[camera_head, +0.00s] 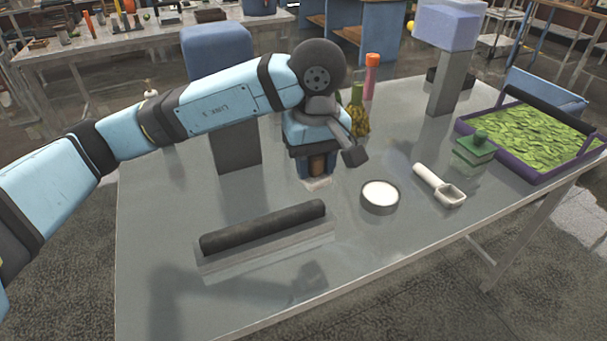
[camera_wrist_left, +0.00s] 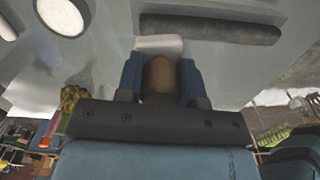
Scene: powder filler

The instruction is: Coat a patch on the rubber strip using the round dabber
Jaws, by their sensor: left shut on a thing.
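The round dabber has a brown handle (camera_head: 317,165) and a pale pad at its lower end. My left gripper (camera_head: 316,168) is shut on the handle, with the pad pointing down. In the left wrist view the handle (camera_wrist_left: 160,77) sits between the two blue fingers. I cannot tell whether the pad touches the table. The dark rubber strip (camera_head: 265,228) lies on a flat grey base, in front and to the left of the gripper; it also shows in the wrist view (camera_wrist_left: 210,29). A round dish of white powder (camera_head: 380,195) stands to the right of the gripper. My right gripper is out of view.
A white scoop (camera_head: 439,187) lies right of the dish. A green block (camera_head: 474,150) and a purple-rimmed tray (camera_head: 540,178) of green leaves are farther right. Bottles (camera_head: 371,78) and posts with blue tops stand behind. The table's front right is clear.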

